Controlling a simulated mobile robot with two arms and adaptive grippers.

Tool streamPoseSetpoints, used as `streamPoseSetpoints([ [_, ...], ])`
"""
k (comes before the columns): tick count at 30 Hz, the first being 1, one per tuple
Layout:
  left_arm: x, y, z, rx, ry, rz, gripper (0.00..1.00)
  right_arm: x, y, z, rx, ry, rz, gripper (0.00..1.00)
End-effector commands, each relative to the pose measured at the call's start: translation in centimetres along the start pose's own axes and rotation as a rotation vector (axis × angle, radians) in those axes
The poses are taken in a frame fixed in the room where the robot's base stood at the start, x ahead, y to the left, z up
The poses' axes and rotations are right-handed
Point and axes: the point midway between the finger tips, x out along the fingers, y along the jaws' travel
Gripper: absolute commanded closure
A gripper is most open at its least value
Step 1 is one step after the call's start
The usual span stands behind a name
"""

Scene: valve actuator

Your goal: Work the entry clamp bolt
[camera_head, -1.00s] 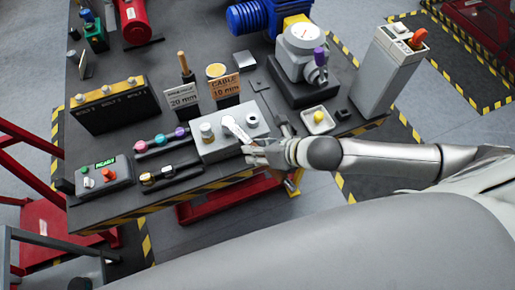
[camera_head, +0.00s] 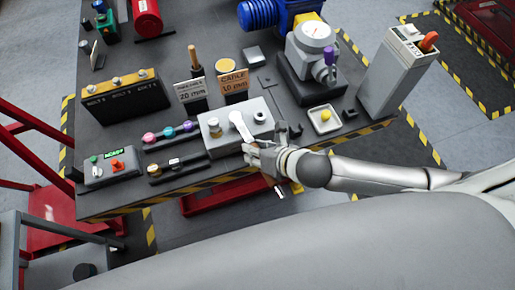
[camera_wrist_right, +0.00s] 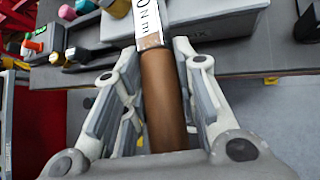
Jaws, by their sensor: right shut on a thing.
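My right gripper (camera_head: 255,150) is at the front edge of the grey box (camera_head: 222,148) on the table. In the right wrist view its fingers (camera_wrist_right: 155,60) are shut around the brown handle (camera_wrist_right: 162,100) of a tool with a white lettered label (camera_wrist_right: 147,20). In the head view the tool's pale shank (camera_head: 241,127) reaches from the gripper over the box top. The box carries a round grey fitting (camera_head: 214,126) at its left and a ringed fitting (camera_head: 261,116) at its right. I cannot tell which part is the entry clamp bolt, nor whether the tool touches it. My left gripper is not in view.
A control box with a red switch (camera_head: 117,166) and a rack of coloured knobs (camera_head: 170,133) lie left of the grey box. Label stands (camera_head: 233,84) are behind it. A white tray (camera_head: 323,119) and a grey valve unit (camera_head: 309,60) stand to the right.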

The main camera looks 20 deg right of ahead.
Motion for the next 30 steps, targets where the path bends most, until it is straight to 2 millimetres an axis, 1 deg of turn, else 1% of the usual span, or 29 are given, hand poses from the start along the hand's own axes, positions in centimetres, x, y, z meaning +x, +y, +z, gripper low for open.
streamPoseSetpoints([
  [1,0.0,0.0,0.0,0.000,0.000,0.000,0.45,-0.1,0.2,0.3,-0.001,-0.007,0.007,1.00],
  [7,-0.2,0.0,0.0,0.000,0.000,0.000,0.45,-0.1,0.4,0.3,0.005,-0.010,0.001,1.00],
  [24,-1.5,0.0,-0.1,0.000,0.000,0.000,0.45,0.4,2.2,0.1,0.107,-0.052,-0.098,1.00],
  [30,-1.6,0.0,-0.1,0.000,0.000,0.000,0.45,0.5,2.5,0.1,0.124,-0.061,-0.119,1.00],
])
